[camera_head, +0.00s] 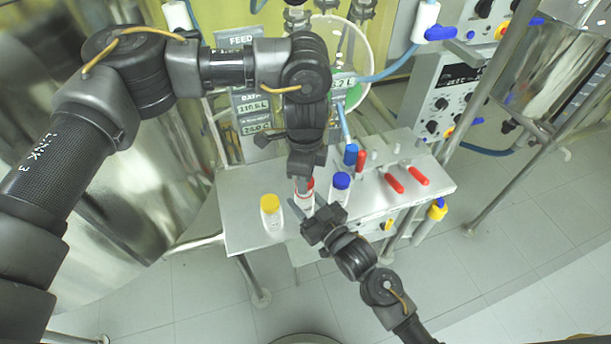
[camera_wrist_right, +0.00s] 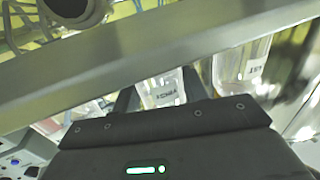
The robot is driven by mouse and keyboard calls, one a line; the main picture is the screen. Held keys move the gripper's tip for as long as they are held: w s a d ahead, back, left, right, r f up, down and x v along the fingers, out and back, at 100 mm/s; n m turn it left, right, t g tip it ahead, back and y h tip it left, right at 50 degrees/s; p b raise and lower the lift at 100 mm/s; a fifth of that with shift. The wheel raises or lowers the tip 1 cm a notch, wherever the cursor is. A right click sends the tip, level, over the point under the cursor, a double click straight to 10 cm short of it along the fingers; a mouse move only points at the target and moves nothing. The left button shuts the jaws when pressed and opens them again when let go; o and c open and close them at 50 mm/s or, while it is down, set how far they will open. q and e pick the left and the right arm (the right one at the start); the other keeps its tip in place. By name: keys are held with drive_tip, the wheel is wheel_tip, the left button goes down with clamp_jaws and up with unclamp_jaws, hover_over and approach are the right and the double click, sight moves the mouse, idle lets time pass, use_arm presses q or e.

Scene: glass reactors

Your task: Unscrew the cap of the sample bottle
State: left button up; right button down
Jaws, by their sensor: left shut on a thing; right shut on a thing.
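The sample bottle (camera_head: 304,201) is a small clear bottle with a white label and a red cap (camera_head: 310,182). It stands upright on the steel bench, between the two other bottles. My left gripper (camera_head: 304,182) points down from above and is shut on the red cap, hiding much of it. My right gripper (camera_head: 307,208) comes in from the front and is shut on the bottle's body. In the right wrist view, the bottle's labelled body (camera_wrist_right: 163,90) sits between the right fingers (camera_wrist_right: 158,97); its cap is not clear there.
A yellow-capped bottle (camera_head: 271,213) stands close on the left and a blue-capped bottle (camera_head: 341,187) close on the right. Red-handled valves (camera_head: 393,182) lie further right on the bench (camera_head: 240,190). A blue hose fitting (camera_head: 350,155) is behind. The front left bench is clear.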

use_arm(q)
drive_tip(key=shift+r, duration=2)
use_arm(e)
drive_tip(key=c, duration=0.7)
unclamp_jaws()
drive_tip(key=shift+d, duration=0.1)
use_arm(q)
drive_tip(key=shift+f, duration=0.15)
use_arm(e)
drive_tip(key=shift+s+d+f, duration=0.1)
drive_tip(key=shift+s+d, duration=0.1)
drive_tip(key=shift+s, duration=0.1)
use_arm(q)
wheel_tip(320, 180, down, 2)
drive_tip(key=shift+b, duration=1.15)
use_arm(e)
drive_tip(key=v, duration=1.1)
drive_tip(key=shift+d, duration=0.1)
